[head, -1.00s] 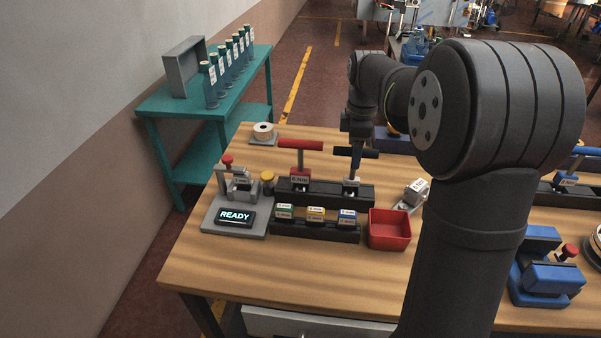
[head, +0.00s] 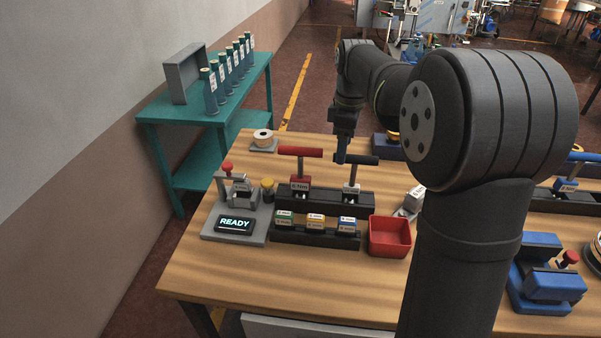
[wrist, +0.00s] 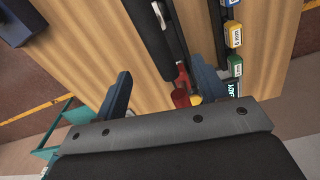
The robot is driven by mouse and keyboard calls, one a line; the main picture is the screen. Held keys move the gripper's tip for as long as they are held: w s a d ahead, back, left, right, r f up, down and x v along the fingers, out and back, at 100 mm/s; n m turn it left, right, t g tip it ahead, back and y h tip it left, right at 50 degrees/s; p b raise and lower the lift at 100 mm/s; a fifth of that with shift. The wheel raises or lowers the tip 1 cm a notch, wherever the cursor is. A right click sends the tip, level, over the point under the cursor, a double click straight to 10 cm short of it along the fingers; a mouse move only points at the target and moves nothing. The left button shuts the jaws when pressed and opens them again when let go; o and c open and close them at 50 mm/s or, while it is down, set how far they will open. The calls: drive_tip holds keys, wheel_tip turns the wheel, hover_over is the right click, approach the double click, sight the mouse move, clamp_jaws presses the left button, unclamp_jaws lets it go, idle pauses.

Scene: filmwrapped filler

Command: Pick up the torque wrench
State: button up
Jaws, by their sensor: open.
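Two T-handled torque wrenches stand upright in a black rack (head: 325,201) on the wooden table. One has a red handle (head: 300,152), the other a black handle (head: 365,160). My gripper (head: 342,156) is open, at the left end of the black handle in the head view, between the two wrenches. Nothing is visibly held; contact cannot be told.
A red bin (head: 389,237), a front rack (head: 315,232) with coloured labelled blocks and a READY display (head: 235,223) stand nearby. A blue-handled tool (head: 568,182) stands at right.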

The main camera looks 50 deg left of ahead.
drive_tip(key=s+a+r+m+y, duration=0.1)
drive_tip(key=s+a+r+m, duration=0.5)
drive_tip(key=r, duration=0.5)
drive_tip(key=n, duration=0.1)
hover_over(301, 176)
drive_tip(key=f, duration=1.2)
drive_tip(key=shift+w+a, duration=0.3)
drive_tip(key=shift+f, duration=2.7)
clamp_jaws()
